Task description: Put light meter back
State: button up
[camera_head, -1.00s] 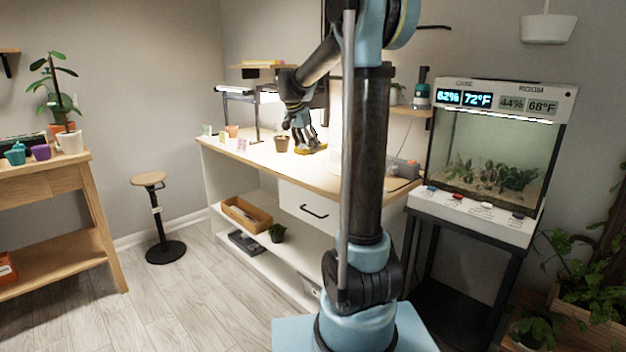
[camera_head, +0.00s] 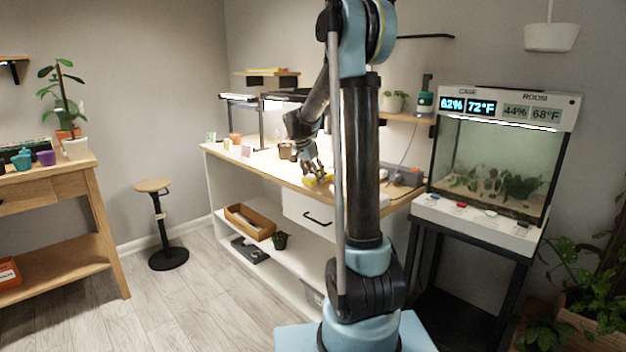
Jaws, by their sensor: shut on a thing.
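My gripper (camera_head: 312,172) is over the front part of the white workbench (camera_head: 262,165), pointing down.
A small brown pot (camera_head: 287,151) and several small cards stand on the bench behind the gripper. A grey box (camera_head: 405,174) sits at the bench's right end. A glass terrarium case (camera_head: 490,165) stands to the right. A stool (camera_head: 154,186) stands on open floor at left.

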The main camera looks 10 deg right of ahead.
jog(key=shift+f, duration=0.4)
jog(key=o, duration=1.2)
jog(key=shift+o, duration=0.2)
jog(key=v, duration=1.1)
jog(key=s+d+n, duration=0.3)
jog(key=s, duration=1)
jog(key=s+f+n+y, duration=0.1)
jog(key=s+f+n, duration=0.1)
jog(key=s+f, duration=0.3)
jog(key=s+d+f+n+y, duration=0.1)
jog(key=s+f+n, duration=0.2)
jog(key=s, duration=1)
jog(key=s+f+n+y, duration=0.1)
jog(key=s+f+n, duration=0.2)
jog(key=s+f, duration=0.6)
jog(key=shift+s+d+f+y, duration=0.3)
jog(key=shift+s+d, duration=0.1)
jog(key=shift+s, duration=0.15)
